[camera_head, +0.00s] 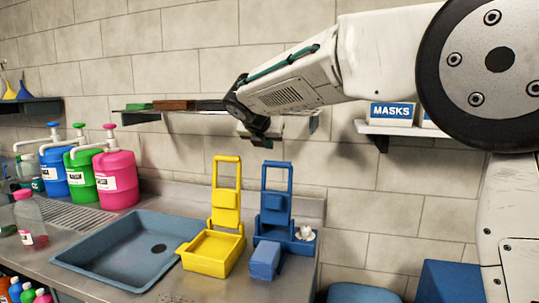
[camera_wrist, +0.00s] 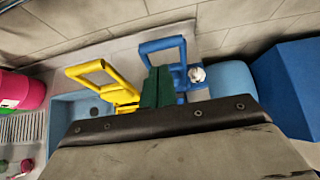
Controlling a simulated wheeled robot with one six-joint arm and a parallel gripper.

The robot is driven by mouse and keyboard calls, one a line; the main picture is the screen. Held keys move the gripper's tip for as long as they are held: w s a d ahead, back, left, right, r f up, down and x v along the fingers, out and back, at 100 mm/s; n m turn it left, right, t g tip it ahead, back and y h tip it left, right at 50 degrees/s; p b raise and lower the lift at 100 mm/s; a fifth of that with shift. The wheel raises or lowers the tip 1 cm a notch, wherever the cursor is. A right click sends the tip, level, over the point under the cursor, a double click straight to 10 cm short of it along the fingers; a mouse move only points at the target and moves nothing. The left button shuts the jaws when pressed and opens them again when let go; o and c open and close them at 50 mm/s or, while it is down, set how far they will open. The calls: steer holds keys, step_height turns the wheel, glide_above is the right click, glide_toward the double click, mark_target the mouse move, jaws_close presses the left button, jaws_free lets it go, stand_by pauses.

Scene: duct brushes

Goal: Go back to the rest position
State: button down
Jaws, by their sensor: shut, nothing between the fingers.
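My gripper (camera_head: 260,138) hangs in the air at the end of my outstretched arm, above the blue holder and in front of the wall shelf. In the wrist view its green fingers (camera_wrist: 157,88) are together, with nothing between them. Below it on the counter stand a yellow holder (camera_head: 212,252) with an upright handle frame and a blue holder (camera_head: 275,202) of similar shape. The wrist view also shows the yellow holder (camera_wrist: 119,94) and the blue holder (camera_wrist: 182,80) beyond the fingers. A blue block (camera_head: 265,261) sits at the front of the blue holder, and a small white item (camera_head: 305,233) at its right.
A blue-grey sink (camera_head: 100,262) is set in the metal counter. Blue, green and pink (camera_head: 116,178) pump jugs stand behind it. A wall shelf (camera_head: 140,116) is close behind my gripper. A masks box (camera_head: 392,113) is on another shelf beneath my arm. Blue bins (camera_head: 450,283) stand right of the counter.

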steer(key=s+d+f+m+g+y, duration=0.1)
steer(key=s+d+f+m, duration=0.4)
steer(key=s+m, duration=0.5)
steer(key=s+d+f+m+g+y, duration=0.1)
steer(key=s+d+f+m+g, duration=0.3)
steer(key=s, duration=1.8)
steer(key=s+d+f+m+g+y, duration=0.1)
steer(key=s+d+f+m+g, duration=0.2)
steer(key=s+d+f+m, duration=0.4)
steer(key=s+d+m, duration=0.5)
steer(key=s+m, duration=0.4)
steer(key=m, duration=0.2)
steer(key=shift+s+f+y, duration=0.25)
steer(key=shift+s+y, duration=0.05)
